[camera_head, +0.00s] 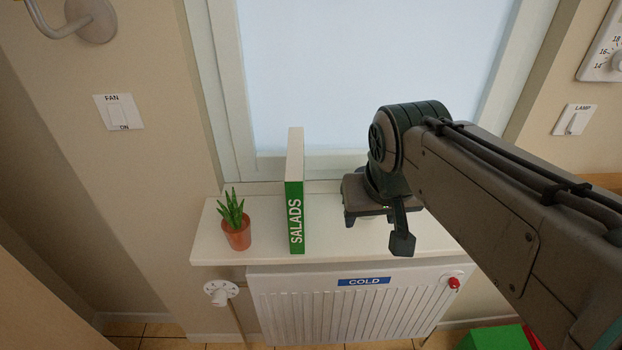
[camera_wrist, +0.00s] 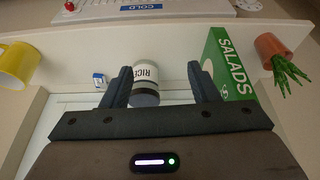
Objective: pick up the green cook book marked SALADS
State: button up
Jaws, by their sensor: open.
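The green cook book marked SALADS (camera_head: 296,215) stands upright on the white window sill, its green spine facing out. In the wrist view the book (camera_wrist: 233,65) is at the right, just outside the right-hand finger; I cannot tell whether they touch. My gripper (camera_head: 372,218) is over the sill to the right of the book. In the wrist view my gripper (camera_wrist: 160,84) is open, with a white jar marked RICE (camera_wrist: 146,75) showing between its fingers. The jar is hidden behind my arm in the head view.
A potted plant (camera_head: 236,233) stands left of the book. In the wrist view a yellow mug (camera_wrist: 17,64) and a small blue-and-white item (camera_wrist: 99,80) are on the other side of the jar. The window (camera_head: 360,80) is behind; a radiator (camera_head: 350,305) is below the sill.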

jog(key=w+a+r+b, duration=0.2)
jog(key=w+a+r, duration=0.4)
jog(key=w+r, duration=0.1)
send_near(295, 152)
jog(key=shift+s+a+m+t+b, duration=0.2)
jog(key=shift+s+m+t+b, duration=0.1)
jog(key=shift+s+m, duration=0.1)
jog(key=shift+w+a+f, duration=0.1)
jog(key=shift+a, duration=0.05)
jog(key=x, duration=0.7)
jog(key=shift+w+f+p, duration=0.2)
jog(key=shift+f+p, duration=0.1)
jog(key=x, duration=0.1)
jog(key=p+x, duration=0.1)
jog(key=x, duration=0.2)
jog(key=shift+d+f, duration=0.35)
jog(key=shift+d, duration=0.05)
jog(key=shift+w+f, duration=0.2)
jog(key=shift+f, duration=0.2)
jog(key=shift+f, duration=0.25)
